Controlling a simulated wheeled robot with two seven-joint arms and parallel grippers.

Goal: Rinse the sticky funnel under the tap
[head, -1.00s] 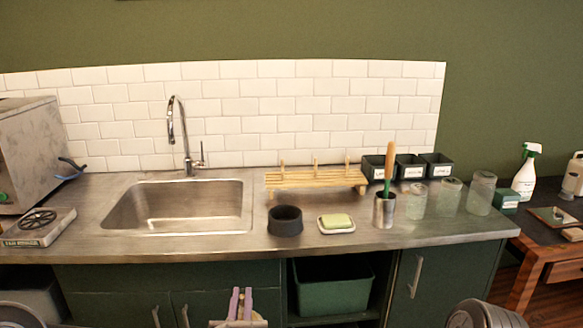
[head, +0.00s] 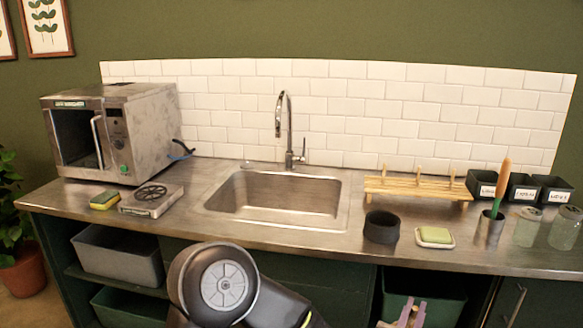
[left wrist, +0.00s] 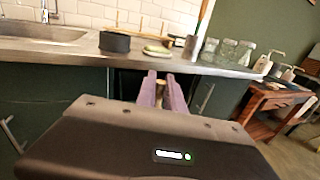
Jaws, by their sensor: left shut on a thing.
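The chrome tap (head: 289,158) stands behind the steel sink (head: 285,194); I see no water running. My left gripper (head: 408,312) is low in front of the counter, right of the sink, at the bottom edge of the head view. In the left wrist view its two mauve fingers (left wrist: 162,88) are closed on a small tan thing (left wrist: 160,90), mostly hidden between them. I cannot tell whether this is the funnel; no other funnel is plain to see. My right gripper is not in view.
Right of the sink stand a dark round pot (head: 381,228), a soap dish (head: 435,237), a wooden rack (head: 417,188) and a steel cup (head: 489,230) with a wooden-handled tool. Left are a steel oven (head: 115,130), a scale (head: 151,200) and a sponge (head: 104,200). The counter's front edge lies above my gripper.

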